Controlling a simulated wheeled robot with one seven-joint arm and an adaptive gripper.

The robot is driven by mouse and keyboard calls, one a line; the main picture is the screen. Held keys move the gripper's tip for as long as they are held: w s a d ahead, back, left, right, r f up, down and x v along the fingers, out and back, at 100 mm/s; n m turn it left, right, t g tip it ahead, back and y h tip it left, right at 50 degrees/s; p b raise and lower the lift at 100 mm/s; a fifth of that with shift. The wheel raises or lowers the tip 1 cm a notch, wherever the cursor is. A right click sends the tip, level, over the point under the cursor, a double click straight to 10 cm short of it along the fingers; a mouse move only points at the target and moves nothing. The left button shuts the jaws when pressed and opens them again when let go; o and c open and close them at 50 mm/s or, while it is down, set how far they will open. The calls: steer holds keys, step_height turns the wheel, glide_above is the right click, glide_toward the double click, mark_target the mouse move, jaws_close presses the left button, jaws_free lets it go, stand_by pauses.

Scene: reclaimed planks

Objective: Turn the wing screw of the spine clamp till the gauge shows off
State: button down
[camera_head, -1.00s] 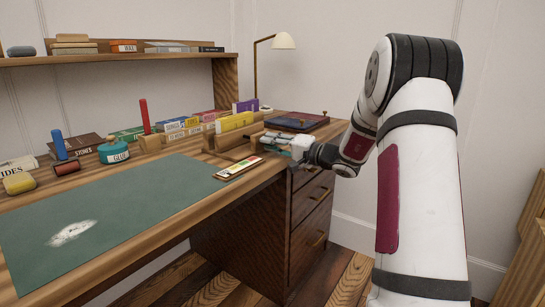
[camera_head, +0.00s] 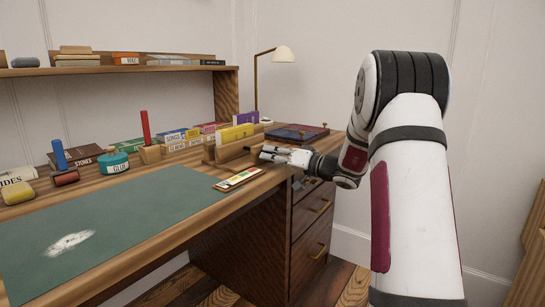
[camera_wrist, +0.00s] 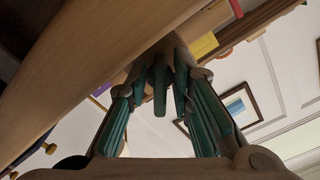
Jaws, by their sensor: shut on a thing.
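The spine clamp (camera_head: 226,152) is a wooden block press on the desk's right part, with a yellow book (camera_head: 236,133) standing in it. My gripper (camera_head: 266,154) reaches its right end from the right and is shut on the wing screw there. The screw itself is hidden by the fingers. In the wrist view, the teal fingers of my gripper (camera_wrist: 172,52) close together beside a wooden beam. The gauge (camera_head: 238,179) is a pale strip with coloured patches in front of the clamp. Its reading is too small to tell.
A row of small books (camera_head: 190,136), a teal glue pot (camera_head: 113,162) and a lamp (camera_head: 284,53) stand on the desk. The green mat (camera_head: 120,210) is mostly clear.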

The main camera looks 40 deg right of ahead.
steer(key=shift+f, duration=0.1)
stand_by(0.3)
steer(key=c, duration=1.7)
jaws_free()
steer(key=v, duration=1.2)
